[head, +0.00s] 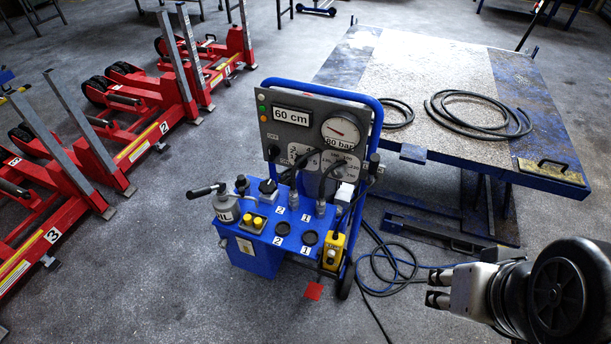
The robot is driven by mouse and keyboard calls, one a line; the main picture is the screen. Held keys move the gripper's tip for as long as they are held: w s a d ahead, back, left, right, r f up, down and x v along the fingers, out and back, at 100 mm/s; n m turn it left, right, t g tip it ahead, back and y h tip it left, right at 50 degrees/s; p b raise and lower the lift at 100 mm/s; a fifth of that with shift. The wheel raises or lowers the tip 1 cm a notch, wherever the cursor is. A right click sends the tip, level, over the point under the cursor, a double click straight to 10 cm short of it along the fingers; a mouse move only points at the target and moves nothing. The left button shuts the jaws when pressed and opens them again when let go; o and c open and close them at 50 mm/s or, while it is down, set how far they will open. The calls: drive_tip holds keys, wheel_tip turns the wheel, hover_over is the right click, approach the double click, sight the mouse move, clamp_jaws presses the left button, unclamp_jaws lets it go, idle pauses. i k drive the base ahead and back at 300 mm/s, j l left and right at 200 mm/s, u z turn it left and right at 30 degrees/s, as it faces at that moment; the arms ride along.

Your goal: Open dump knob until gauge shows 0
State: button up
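The blue hydraulic trolley (262,262) stands upright in the middle of the head view. A display (292,116) reads 60 cm. Several black knobs and levers sit on the deck, including a black knob (268,187); I cannot tell which one is the dump knob. My gripper (436,288) is at the lower right, apart from the trolley. Its two fingers are spread with nothing visible between them.
Red numbered jacks (133,148) fill the left side. A blue-edged platform (440,75) with coiled black hoses (478,114) stands behind right. A yellow box (333,252) hangs on the trolley's front right. Hoses (392,268) lie on the floor between trolley and gripper.

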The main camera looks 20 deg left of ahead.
sight(269, 186)
drive_tip(key=j+z, duration=0.15)
drive_tip(key=z, duration=0.35)
drive_tip(key=j+z, duration=0.2)
drive_tip(key=z, duration=0.25)
drive_tip(key=j+z, duration=0.2)
drive_tip(key=z, duration=0.3)
drive_tip(key=j+z, duration=0.15)
drive_tip(key=z, duration=0.35)
drive_tip(key=k+j, duration=0.2)
drive_tip(key=j, duration=0.2)
drive_tip(key=k+j, duration=0.2)
drive_tip(key=j, duration=0.2)
drive_tip(key=k+j, duration=0.2)
drive_tip(key=j, duration=0.2)
drive_tip(key=k+j, duration=0.2)
drive_tip(key=j, duration=0.25)
drive_tip(key=k+j, duration=0.25)
drive_tip(key=j, duration=0.15)
drive_tip(key=k+j, duration=0.2)
drive_tip(key=j, duration=0.2)
drive_tip(key=k+j, duration=0.1)
drive_tip(key=j, duration=0.55)
drive_tip(key=k+j, duration=0.1)
drive_tip(key=j, duration=0.55)
